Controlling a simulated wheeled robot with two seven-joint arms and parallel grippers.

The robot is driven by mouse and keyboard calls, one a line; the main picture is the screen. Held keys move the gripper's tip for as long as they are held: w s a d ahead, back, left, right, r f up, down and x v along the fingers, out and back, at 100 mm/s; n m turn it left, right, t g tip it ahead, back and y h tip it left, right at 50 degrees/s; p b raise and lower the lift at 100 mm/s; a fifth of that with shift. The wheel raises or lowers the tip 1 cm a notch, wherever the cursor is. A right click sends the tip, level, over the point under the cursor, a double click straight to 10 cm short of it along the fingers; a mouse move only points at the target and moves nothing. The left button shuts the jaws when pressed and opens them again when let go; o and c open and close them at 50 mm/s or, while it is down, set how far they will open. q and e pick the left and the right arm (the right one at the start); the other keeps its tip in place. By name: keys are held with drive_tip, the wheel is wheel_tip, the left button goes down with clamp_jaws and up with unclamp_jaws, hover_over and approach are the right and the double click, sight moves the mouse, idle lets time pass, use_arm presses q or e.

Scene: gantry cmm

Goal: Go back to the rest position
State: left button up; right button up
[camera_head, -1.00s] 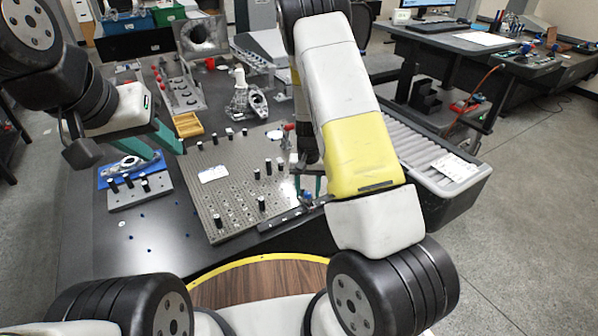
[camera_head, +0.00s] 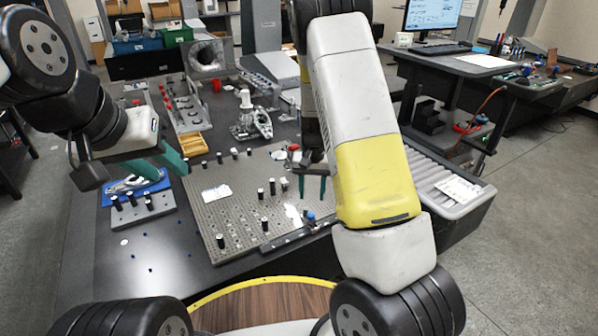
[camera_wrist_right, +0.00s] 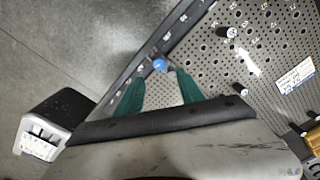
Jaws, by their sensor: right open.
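My left gripper (camera_head: 172,158) has green fingers and hangs at the left of the head view, above the far edge of the small grey block with black pegs (camera_head: 145,208). Its two fingers show apart with nothing between them. My right gripper (camera_head: 312,188) points down over the right side of the perforated fixture plate (camera_head: 225,212), partly hidden by my right arm. In the right wrist view its green fingers (camera_wrist_right: 160,90) are spread and empty. A blue knob (camera_wrist_right: 160,64) on the plate's edge rail shows just beyond the fingertips.
The dark table carries a yellow tray (camera_head: 195,144), a grey rack with red parts (camera_head: 183,105) and a metal casting (camera_head: 252,122). A grey roller bin (camera_head: 445,185) stands at the right. A desk with a monitor (camera_head: 432,14) is behind. Floor at far right is clear.

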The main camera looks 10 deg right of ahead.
drive_tip(key=s+a+r+t+y, duration=0.1)
drive_tip(key=s+r, duration=0.2)
drive_tip(key=r, duration=0.4)
drive_tip(key=s+a+r+n+t+y, duration=0.1)
drive_tip(key=s+r, duration=0.2)
drive_tip(key=r, duration=0.3)
drive_tip(key=s+r+t+y, duration=0.1)
drive_tip(key=s+r, duration=0.2)
drive_tip(key=r, duration=0.4)
drive_tip(key=s+r+n+t, duration=0.1)
drive_tip(key=s+r, duration=0.3)
drive_tip(key=s, duration=0.3)
drive_tip(key=s+r+n+t, duration=0.1)
drive_tip(key=s+r+t, duration=0.1)
drive_tip(key=s+r, duration=0.3)
drive_tip(key=s, duration=0.3)
drive_tip(key=shift+s+r+n+h, duration=0.2)
drive_tip(key=shift+r+n+h, duration=0.1)
drive_tip(key=shift+h, duration=0.1)
